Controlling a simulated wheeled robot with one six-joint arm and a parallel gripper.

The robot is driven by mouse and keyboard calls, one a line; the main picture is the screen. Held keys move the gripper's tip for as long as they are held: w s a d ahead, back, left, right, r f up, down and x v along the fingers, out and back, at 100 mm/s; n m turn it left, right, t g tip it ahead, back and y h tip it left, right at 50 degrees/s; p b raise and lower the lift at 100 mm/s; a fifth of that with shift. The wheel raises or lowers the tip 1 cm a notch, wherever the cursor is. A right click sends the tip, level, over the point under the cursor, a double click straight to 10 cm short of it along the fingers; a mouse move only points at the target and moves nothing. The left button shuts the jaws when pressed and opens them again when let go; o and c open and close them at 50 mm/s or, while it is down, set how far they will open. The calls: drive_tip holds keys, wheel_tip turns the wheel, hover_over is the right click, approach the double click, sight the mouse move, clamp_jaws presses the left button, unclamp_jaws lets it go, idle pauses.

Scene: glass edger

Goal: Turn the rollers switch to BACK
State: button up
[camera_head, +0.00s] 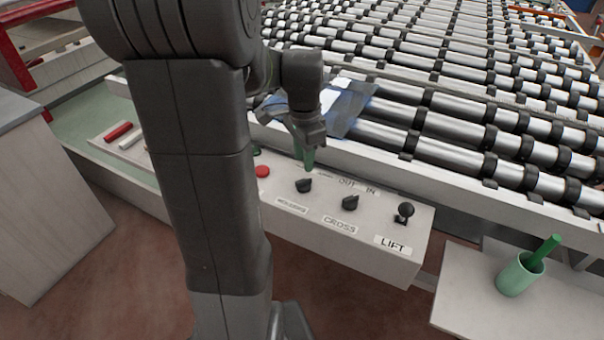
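The rollers switch (304,186) is a small black knob on the light control panel (375,245), above a label that appears to read ROLLERS (291,206). The position its pointer stands at is too small to read. My gripper (307,158) hangs just above and behind the knob in the picture, with greenish tips pointing down. A small gap seems to separate the tips from the knob. The fingers overlap in this view, so I cannot tell whether they are open or shut.
Right of the knob are the CROSS switch (350,202) and the LIFT lever (404,212). A red button (263,171) is to its left. A roller conveyor (440,100) lies behind. A green cup (520,275) stands on a side table. My arm hides the panel's left part.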

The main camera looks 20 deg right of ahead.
sight(304, 179)
wheel_tip(304, 179, down, 6)
drive_tip(key=shift+f, duration=0.25)
clamp_jaws()
